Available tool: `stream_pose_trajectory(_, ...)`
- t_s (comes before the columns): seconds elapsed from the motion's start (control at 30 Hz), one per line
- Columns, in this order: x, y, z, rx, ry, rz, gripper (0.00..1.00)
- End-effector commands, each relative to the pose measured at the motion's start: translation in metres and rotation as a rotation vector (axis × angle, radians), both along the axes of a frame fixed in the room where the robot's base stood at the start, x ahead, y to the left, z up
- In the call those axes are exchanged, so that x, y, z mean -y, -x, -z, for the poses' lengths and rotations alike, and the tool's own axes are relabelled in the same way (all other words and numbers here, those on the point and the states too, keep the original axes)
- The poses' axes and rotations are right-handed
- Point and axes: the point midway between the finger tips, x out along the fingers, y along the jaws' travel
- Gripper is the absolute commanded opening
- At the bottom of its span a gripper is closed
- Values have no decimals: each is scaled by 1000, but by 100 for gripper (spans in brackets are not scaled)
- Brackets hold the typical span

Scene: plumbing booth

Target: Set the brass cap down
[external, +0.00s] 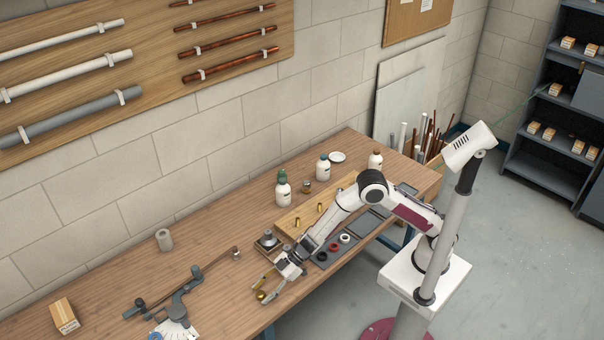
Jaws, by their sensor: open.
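A small round brass piece, apparently the brass cap (261,295), is on the wooden workbench near its front edge. My gripper (260,291) reaches down to the bench there from the right, with its fingers apart around or beside the cap. The cap is small, and I cannot tell whether a finger touches it.
A wooden block (307,217) with upright brass pieces stands behind my arm. A clamp-like tool (177,303) lies to the left. White bottles (283,190) stand at the back. The bench's left-centre (110,285) is mostly clear.

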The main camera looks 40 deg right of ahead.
Motion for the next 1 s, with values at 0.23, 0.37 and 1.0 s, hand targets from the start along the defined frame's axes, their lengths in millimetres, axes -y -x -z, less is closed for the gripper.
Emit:
stream_pose_trajectory(0.23, 0, 0, 0, 0, 0, 0, 21)
stream_pose_trajectory(0.37, 0, 0, 0, 0, 0, 0, 6)
stream_pose_trajectory(1.0, 0, 0, -23, 1, -3, -1, 2)
